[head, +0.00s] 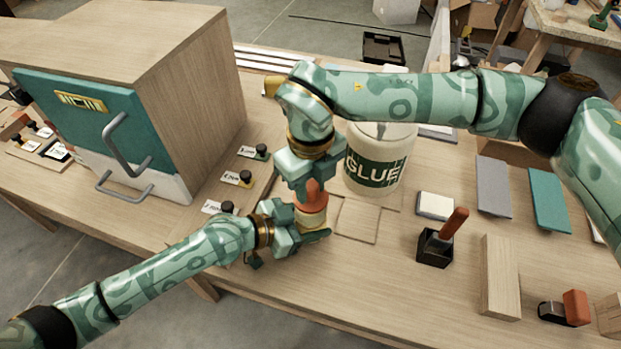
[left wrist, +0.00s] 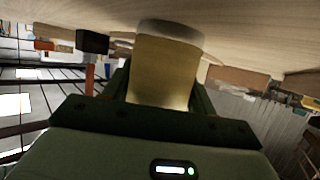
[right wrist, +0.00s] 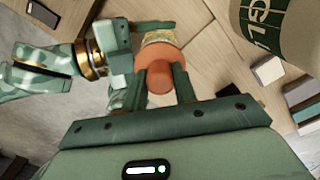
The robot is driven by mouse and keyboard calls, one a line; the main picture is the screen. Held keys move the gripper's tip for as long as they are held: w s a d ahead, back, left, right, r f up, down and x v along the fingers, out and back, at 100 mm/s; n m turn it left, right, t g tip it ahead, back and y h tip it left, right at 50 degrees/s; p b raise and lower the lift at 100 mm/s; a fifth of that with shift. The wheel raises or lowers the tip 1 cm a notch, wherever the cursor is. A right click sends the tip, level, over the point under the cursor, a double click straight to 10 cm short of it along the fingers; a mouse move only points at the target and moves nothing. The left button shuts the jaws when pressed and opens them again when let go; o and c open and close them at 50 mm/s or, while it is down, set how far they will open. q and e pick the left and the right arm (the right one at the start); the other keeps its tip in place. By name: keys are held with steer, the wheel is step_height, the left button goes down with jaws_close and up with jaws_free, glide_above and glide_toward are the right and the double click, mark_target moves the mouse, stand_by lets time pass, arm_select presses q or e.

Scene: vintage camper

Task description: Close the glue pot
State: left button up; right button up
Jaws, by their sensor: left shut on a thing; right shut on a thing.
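The small glue pot (head: 312,219) is pale yellow with a label and stands upright by the table's front edge. My left gripper (head: 298,236) is shut around its body from the left. The pot's body fills the middle of the left wrist view (left wrist: 166,68). The orange cap (head: 313,196) is directly above the pot's mouth, and my right gripper (head: 311,184) is shut on it from above. In the right wrist view the cap (right wrist: 160,77) sits between both fingers, with the pot (right wrist: 159,38) behind it. I cannot tell whether the cap is seated.
A large white tub marked GLUE (head: 378,158) stands close behind, to the right.

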steer(key=shift+f, duration=0.6)
stand_by(0.5)
steer(key=o, duration=1)
step_height(320, 180, up, 12)
steer(key=shift+f, duration=0.1)
arm_select(q)
steer(key=o, duration=1.4)
steer(key=shift+o, duration=0.2)
